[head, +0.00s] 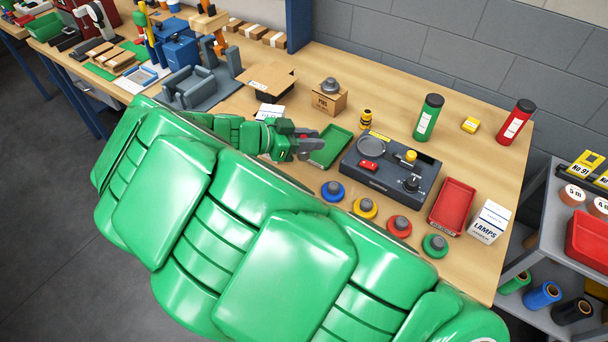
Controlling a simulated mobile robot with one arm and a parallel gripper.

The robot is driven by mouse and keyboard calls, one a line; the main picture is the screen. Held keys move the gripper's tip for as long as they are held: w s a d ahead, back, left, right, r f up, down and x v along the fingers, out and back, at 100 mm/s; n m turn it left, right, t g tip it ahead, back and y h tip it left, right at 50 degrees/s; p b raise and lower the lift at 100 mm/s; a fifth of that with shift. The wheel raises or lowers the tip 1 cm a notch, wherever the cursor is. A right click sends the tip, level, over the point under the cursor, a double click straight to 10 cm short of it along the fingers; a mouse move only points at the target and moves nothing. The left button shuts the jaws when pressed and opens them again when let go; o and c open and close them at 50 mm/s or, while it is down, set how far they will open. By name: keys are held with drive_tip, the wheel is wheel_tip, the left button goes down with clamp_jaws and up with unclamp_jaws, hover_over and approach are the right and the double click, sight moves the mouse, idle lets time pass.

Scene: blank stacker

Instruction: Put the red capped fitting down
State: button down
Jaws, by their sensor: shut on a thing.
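My green arm reaches from the front to my gripper (312,146), whose grey fingers are shut at the left edge of a green tray (333,150). A small red part (303,135) shows between the fingers. It appears to be the red capped fitting, mostly hidden by the gripper. I cannot tell whether it touches the tray or the table. A red tray (453,203) lies further right.
Right of the green tray stands a dark grey machine (385,182) with a round plate, a red piece and a yellow-topped part. Several coloured discs with grey knobs (365,207) line its front. A cardboard box (329,98) and a green cylinder (428,117) stand behind.

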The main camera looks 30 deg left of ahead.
drive_tip(key=shift+f, duration=3.95)
drive_tip(key=shift+f, duration=0.15)
drive_tip(key=c, duration=1)
unclamp_jaws()
drive_tip(key=shift+o, duration=0.2)
drive_tip(key=shift+s+a+r, duration=0.15)
drive_tip(key=shift+s+r, duration=0.05)
drive_tip(key=shift+r, duration=0.05)
drive_tip(key=v, duration=1.1)
drive_tip(key=shift+s, duration=0.25)
